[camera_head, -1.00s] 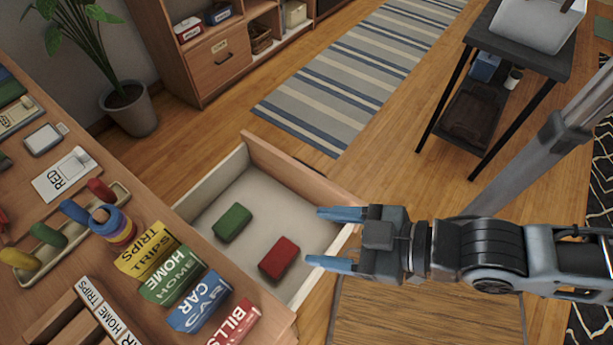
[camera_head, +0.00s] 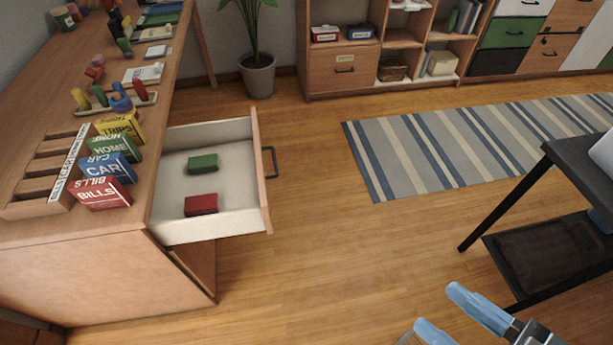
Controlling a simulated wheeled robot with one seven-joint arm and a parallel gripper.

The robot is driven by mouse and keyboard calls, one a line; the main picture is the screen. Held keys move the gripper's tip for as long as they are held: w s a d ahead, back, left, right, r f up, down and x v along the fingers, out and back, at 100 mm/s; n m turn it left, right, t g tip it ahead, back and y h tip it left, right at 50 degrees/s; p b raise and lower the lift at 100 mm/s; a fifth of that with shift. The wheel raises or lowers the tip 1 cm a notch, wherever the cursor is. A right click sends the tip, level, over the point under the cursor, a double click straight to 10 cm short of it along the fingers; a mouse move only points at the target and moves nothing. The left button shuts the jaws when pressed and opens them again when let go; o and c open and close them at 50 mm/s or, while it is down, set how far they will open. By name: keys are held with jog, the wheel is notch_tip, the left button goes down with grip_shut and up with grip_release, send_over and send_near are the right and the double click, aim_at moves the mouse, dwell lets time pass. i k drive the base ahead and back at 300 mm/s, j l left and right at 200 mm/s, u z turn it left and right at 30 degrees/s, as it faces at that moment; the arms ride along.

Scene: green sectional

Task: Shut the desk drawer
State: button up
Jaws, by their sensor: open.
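The desk drawer (camera_head: 262,180) is pulled well out from the right side of the wooden desk (camera_head: 110,250). Its dark handle (camera_head: 270,163) is on the front panel, facing right. A green block (camera_head: 203,163) and a red block (camera_head: 201,205) lie inside on the pale drawer floor. My gripper (camera_head: 452,318) is at the bottom right of the view, open and empty, partly cut off by the frame edge. It is apart from the drawer, to the right and nearer, over the wooden floor.
A striped rug (camera_head: 450,145) lies on the floor beyond the drawer. A black side table (camera_head: 580,160) stands at the right. A potted plant (camera_head: 257,75) stands behind the drawer. The floor between drawer and side table is clear.

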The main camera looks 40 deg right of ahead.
aim_at(239, 183)
jog(key=k+l, duration=0.35)
jog(key=k, duration=0.15)
jog(key=k+l+u, duration=0.1)
jog(key=k+l, duration=0.2)
jog(key=k, duration=0.2)
jog(key=i+l+u, duration=0.1)
jog(key=i+l, duration=0.2)
jog(key=i, duration=0.25)
jog(key=i+l+u, duration=0.1)
jog(key=i+l, duration=0.25)
jog(key=i, duration=0.2)
